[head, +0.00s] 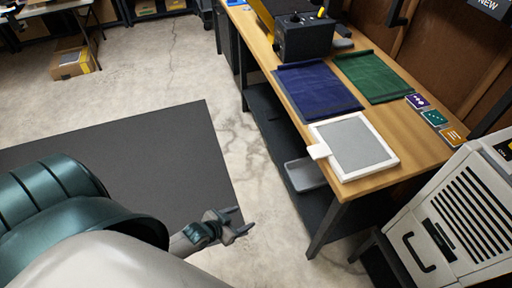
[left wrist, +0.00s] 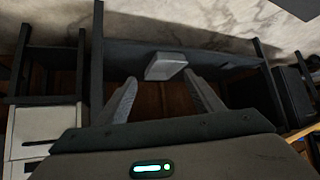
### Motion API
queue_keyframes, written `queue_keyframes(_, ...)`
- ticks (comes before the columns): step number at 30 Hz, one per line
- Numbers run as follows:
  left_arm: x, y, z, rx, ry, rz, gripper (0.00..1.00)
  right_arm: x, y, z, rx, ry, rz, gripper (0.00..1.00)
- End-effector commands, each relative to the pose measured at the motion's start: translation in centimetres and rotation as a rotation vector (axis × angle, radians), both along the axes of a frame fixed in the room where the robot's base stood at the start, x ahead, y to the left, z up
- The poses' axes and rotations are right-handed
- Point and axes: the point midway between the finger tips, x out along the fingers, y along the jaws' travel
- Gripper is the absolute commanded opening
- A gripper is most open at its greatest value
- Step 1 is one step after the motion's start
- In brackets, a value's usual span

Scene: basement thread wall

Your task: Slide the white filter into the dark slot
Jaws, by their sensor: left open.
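The white filter (head: 330,134), a flat grey panel in a white frame with a tab on its left side, lies on the near end of the wooden bench. A pale machine (head: 468,190) with dark louvres and a black handle stands at the right. A small dark opening (head: 440,240) shows beside the handle; I cannot tell whether it is the slot. My left gripper (head: 243,219) is open and empty, low over the floor, left of the bench and apart from the filter. Its spread fingers also show in the left wrist view (left wrist: 160,80). My right gripper is not in view.
The bench (head: 408,155) also holds a blue cloth (head: 315,88), a green cloth (head: 375,75), a dark box-shaped device (head: 305,40) and several coloured cards. A grey tray (head: 304,174) sits on the dark lower shelf. A dark mat (head: 150,145) covers the open floor at left.

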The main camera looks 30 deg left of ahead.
Motion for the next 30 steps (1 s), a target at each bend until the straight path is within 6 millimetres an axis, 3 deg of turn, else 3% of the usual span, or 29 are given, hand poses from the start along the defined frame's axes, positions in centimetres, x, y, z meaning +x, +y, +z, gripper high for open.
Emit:
queue_keyframes(1, 1.5, 1.3, 3.9, -0.001, -0.04, -0.019, 0.61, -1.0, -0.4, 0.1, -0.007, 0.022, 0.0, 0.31)
queue_keyframes(7, 5.4, 2.6, 17.1, -0.043, -0.164, -0.121, 0.61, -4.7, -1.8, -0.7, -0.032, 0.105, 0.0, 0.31)
queue_keyframes(12, 6.2, 0.5, 28.1, -0.087, -0.239, -0.259, 0.61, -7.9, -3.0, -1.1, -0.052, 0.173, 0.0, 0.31)
queue_keyframes(15, 5.7, -1.2, 32.9, -0.112, -0.264, -0.337, 0.61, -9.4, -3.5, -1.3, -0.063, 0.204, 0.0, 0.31)
queue_keyframes(18, 4.9, -2.8, 36.4, -0.129, -0.278, -0.402, 0.61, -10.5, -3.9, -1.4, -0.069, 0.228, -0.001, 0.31)
queue_keyframes(21, 4.2, -3.8, 38.3, -0.142, -0.284, -0.443, 0.61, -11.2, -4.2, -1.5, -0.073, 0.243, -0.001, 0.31)
queue_keyframes(30, 3.8, -4.4, 39.3, -0.149, -0.285, -0.465, 0.61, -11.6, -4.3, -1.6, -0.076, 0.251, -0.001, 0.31)
